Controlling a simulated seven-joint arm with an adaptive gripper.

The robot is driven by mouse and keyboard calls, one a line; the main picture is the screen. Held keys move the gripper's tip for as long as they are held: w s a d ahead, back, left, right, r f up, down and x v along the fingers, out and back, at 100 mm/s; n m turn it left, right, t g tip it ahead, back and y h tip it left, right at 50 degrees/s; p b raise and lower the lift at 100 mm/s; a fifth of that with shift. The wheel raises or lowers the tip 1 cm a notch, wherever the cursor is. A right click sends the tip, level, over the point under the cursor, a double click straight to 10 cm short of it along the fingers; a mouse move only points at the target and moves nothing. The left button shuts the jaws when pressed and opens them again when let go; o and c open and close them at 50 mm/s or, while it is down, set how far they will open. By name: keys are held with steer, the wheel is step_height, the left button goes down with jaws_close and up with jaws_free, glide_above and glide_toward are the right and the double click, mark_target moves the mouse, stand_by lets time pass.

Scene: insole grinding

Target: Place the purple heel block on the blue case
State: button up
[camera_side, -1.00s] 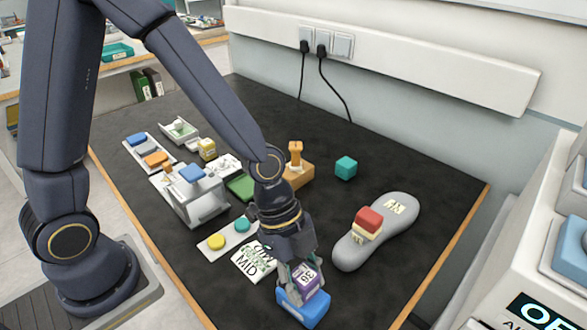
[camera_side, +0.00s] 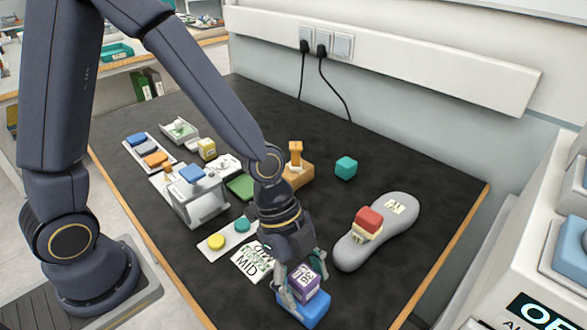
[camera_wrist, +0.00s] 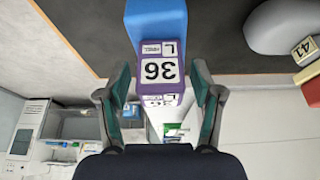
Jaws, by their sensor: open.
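The purple heel block (camera_side: 304,281), with a white label reading 36, rests on top of the blue case (camera_side: 318,309) near the front edge of the table. In the wrist view the purple block (camera_wrist: 160,36) lies between and just beyond the fingertips, with the blue case (camera_wrist: 146,8) behind it. My gripper (camera_side: 304,283) is open around the block, its fingers spread on either side. In the wrist view my gripper (camera_wrist: 160,85) shows clear gaps between the fingers and the block. Part of the case is hidden by the block and fingers.
A grey insole (camera_side: 402,215) carrying a red block (camera_side: 369,219) on a cream one lies to the right. A white card (camera_side: 252,262) and a plate with a yellow disc (camera_side: 216,242) lie to the left. A teal cube (camera_side: 346,167) stands farther back.

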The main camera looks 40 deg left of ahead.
steer(key=v, duration=1.1)
steer(key=s+a+r+n+t+y, duration=0.2)
steer(key=a+r+n, duration=0.2)
steer(key=a+n, duration=0.5)
steer(key=s+a+r+n+t+y, duration=0.2)
steer(key=s+a+r+n+t, duration=0.1)
steer(key=a+n, duration=0.6)
steer(key=shift+a+r+t+y, duration=0.3)
steer(key=shift+a+r, duration=0.05)
steer(key=shift+r, duration=0.15)
